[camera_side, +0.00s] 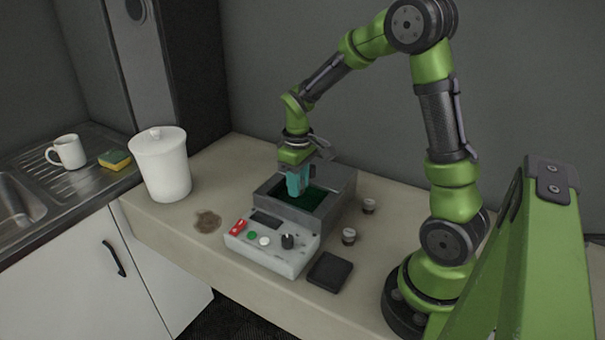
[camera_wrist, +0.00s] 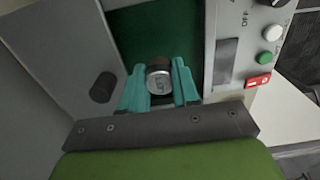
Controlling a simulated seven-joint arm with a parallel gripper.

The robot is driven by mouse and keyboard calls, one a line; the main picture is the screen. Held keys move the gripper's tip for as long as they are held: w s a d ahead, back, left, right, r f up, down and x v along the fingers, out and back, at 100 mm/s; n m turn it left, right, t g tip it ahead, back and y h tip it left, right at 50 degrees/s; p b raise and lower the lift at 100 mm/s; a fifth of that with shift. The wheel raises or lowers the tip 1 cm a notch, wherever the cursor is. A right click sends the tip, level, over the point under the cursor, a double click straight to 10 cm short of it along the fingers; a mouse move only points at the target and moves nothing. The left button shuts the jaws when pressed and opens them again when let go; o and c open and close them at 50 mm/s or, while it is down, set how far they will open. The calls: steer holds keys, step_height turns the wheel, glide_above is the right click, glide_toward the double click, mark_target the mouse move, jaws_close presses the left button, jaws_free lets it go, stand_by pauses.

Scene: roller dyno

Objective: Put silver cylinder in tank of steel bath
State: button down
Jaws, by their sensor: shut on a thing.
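The silver cylinder (camera_wrist: 158,78) is a short metal piece with a dark band and a marked end, seen between the teal fingers in the wrist view. My gripper (camera_wrist: 159,88) is shut on it. In the side view my gripper (camera_side: 298,186) points down over the open tank of the steel bath (camera_side: 270,250). The tank has a dark green inside, which also shows beyond the fingers in the wrist view (camera_wrist: 140,32). The cylinder is not distinguishable in the side view. I cannot tell how far it is from the tank floor.
Two small cylinders (camera_side: 348,236) (camera_side: 368,205) stand right of the bath, and a black pad (camera_side: 330,271) lies in front of them. A white lidded canister (camera_side: 161,165) and a brown stain (camera_side: 207,221) are to the left. A mug (camera_side: 68,151) and sponge (camera_side: 114,160) sit by the sink.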

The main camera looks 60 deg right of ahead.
steer(key=shift+s+f, duration=0.1)
steer(key=shift+f, duration=1.6)
steer(key=shift+f, duration=0.15)
steer(key=c, duration=1.1)
jaws_free()
step_height(320, 180, up, 12)
steer(key=s+a+r+m+t+y, duration=0.1)
steer(key=s+a+r+m+t, duration=0.1)
steer(key=s+a, duration=0.3)
steer(key=s+a+r+m+t+y, duration=0.1)
steer(key=s+a+r+m+t, duration=0.1)
steer(key=s+a+r+t, duration=0.3)
steer(key=s+a, duration=0.1)
steer(key=a, duration=0.3)
steer(key=shift+s+r, duration=0.25)
steer(key=shift+r, duration=0.05)
